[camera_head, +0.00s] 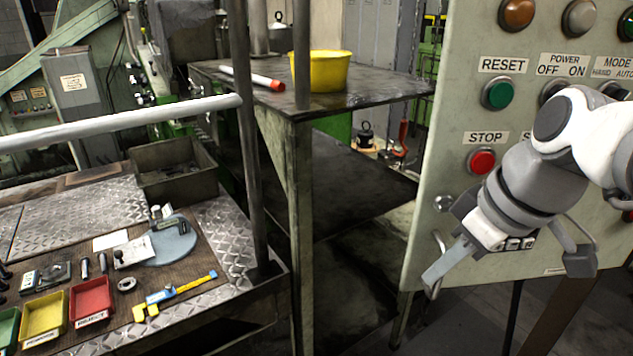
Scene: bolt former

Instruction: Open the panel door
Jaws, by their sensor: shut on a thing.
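The panel door (440,150) is a pale green upright plate at the right, with labelled buttons and switches on its face. Its metal handle (438,240) is a thin curved bar near the lower left edge. My gripper (434,278) comes in from the right and is shut on the handle. The fingers hide part of the handle. No clear gap shows along the door's left edge, so I cannot tell whether the door stands ajar.
A green RESET button (498,94) and a red STOP button (481,161) sit above my gripper. A dark metal table (370,92) with a yellow bucket (321,71) stands left of the panel. A workbench (225,235) with trays and tools is at lower left.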

